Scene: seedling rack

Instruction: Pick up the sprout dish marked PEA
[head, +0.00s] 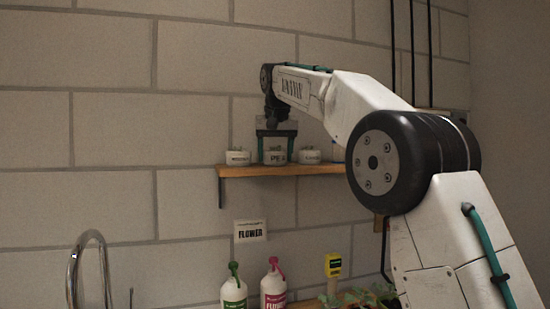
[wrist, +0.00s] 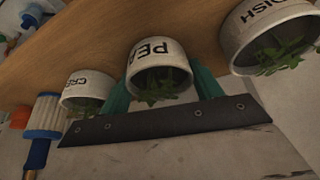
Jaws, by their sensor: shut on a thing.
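The PEA dish (head: 275,157) is a small white round dish in the middle of a row on a wooden shelf. In the wrist view the dish marked PEA (wrist: 150,50) shows dark lettering and green sprouts at its mouth. My gripper (head: 277,145) comes from above, with a teal finger on either side of this dish. In the wrist view my gripper (wrist: 160,84) is shut on the PEA dish. The dish is at shelf level; I cannot tell whether it still touches the wood.
The wooden shelf (head: 260,171) is narrow, against a block wall.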

